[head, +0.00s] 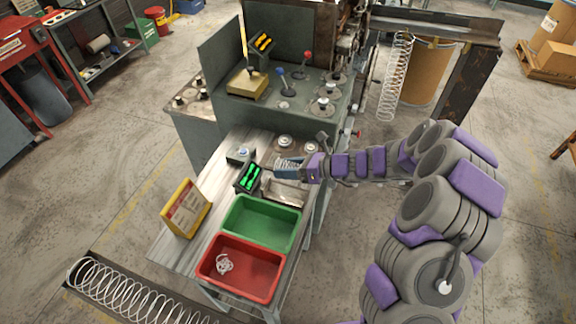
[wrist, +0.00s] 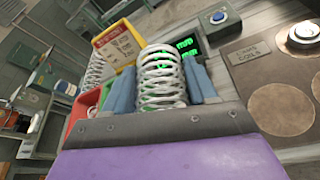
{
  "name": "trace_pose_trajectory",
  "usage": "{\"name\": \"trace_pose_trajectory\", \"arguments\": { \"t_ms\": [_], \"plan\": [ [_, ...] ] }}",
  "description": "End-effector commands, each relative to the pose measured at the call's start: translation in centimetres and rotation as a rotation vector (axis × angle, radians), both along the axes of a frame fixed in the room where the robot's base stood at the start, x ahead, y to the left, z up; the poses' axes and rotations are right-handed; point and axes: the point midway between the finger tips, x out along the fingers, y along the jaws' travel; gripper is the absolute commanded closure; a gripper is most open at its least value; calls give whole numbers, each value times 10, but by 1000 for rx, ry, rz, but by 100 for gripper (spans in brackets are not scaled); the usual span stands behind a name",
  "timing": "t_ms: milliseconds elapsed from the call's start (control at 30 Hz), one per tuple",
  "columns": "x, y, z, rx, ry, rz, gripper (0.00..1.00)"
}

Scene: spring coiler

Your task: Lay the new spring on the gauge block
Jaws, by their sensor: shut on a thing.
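My gripper (head: 289,170) is shut on a pale coiled spring (head: 288,163), held above the bench beside the green-lit display (head: 248,177). In the wrist view the spring (wrist: 162,82) stands out between my two blue fingers (wrist: 162,92), with the display (wrist: 187,47) behind it. A pale metallic block (head: 285,192) lies just below my gripper in the head view, right of the display. It may be the gauge block; I cannot tell for sure. Its top is partly hidden by my gripper, and the gap between spring and block is unclear.
A green bin (head: 233,241) looks empty. A red bin (head: 212,277) holds a tangled white wire piece. A yellow sign (head: 186,208) stands at the bench's left, and a button box (head: 241,155) behind the display. The coiler machine (head: 230,109) rises behind. A long spring hangs at right.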

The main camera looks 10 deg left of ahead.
Motion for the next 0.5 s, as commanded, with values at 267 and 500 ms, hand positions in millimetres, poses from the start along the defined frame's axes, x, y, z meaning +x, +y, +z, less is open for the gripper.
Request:
{"name": "trace_pose_trajectory", "arguments": {
  "t_ms": [267,500],
  "plan": [
    [-3,-2,-9,3,4,12,73],
    [-3,-7,-29,8,4,11,73]
  ]
}}
